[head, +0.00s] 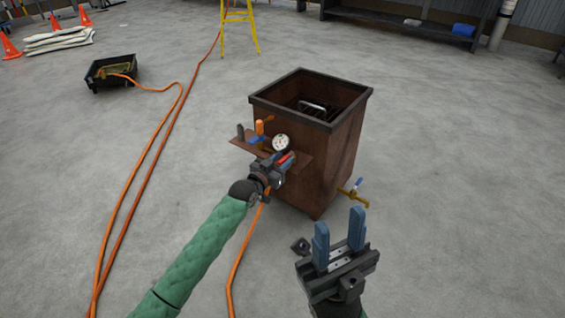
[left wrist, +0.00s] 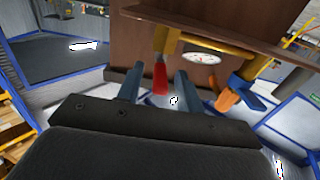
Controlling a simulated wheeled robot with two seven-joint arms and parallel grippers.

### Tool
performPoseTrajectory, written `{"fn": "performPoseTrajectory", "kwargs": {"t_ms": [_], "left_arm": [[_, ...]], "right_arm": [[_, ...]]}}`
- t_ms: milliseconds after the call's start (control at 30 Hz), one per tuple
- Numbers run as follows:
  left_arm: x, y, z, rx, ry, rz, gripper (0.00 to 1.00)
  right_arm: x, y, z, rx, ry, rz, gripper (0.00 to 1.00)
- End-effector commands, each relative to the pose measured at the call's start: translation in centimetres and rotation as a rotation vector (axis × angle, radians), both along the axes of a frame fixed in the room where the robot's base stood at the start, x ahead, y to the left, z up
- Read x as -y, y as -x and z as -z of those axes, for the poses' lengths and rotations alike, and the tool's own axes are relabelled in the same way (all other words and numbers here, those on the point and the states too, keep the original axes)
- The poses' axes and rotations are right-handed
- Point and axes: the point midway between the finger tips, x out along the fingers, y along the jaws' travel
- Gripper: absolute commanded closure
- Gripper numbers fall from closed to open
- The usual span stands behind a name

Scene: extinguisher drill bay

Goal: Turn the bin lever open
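The brown metal bin (head: 340,150) stands upright on the floor, with a small shelf (head: 243,146) on its near left side. The shelf carries a round gauge (head: 281,143), an orange handle (head: 259,127) and a red-gripped lever (head: 287,158). My left gripper (head: 277,165) is at the shelf's near edge. In the left wrist view its fingers are apart, with the red lever (left wrist: 160,78) between them and gaps showing on both sides. The orange handle (left wrist: 228,100) and gauge (left wrist: 200,58) are right of them. My right gripper (head: 339,236) is open and empty in front of the bin.
A brass tap with a blue handle (head: 358,184) sticks out low on the bin's right side. An orange hose (head: 130,187) runs along the floor to a black tray (head: 98,80). A yellow ladder (head: 239,30) stands behind. The floor at right is clear.

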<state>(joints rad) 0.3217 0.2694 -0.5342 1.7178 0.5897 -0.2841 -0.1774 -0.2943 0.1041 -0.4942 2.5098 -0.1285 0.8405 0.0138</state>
Motion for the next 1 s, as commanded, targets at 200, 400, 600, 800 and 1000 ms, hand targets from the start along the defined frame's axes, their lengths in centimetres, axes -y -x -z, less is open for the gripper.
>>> {"fn": "performPoseTrajectory", "kwargs": {"t_ms": [200, 400, 600, 800, 1000], "left_arm": [[0.2, -0.3, 0.0, -0.001, -0.001, 0.0, 0.64], [0.2, -0.3, 0.0, 0.001, -0.001, 0.0, 0.77], [0.2, -0.3, 0.0, 0.001, -0.001, 0.0, 1.0], [0.2, -0.3, 0.0, 0.0, 0.0, -0.002, 1.0], [0.3, -0.2, -0.2, -0.001, -0.001, -0.016, 1.0]], "right_arm": [[0.1, 0.1, 0.6, -0.02, 0.0, 0.003, 0.64], [0.1, 0.0, 0.4, -0.011, -0.003, 0.005, 0.64], [0.1, 0.0, 0.3, -0.007, -0.003, 0.005, 0.64], [0.1, 0.0, 0.2, -0.008, -0.004, 0.005, 0.64], [0.0, 0.2, -1.2, 0.004, -0.012, -0.003, 0.64]]}}
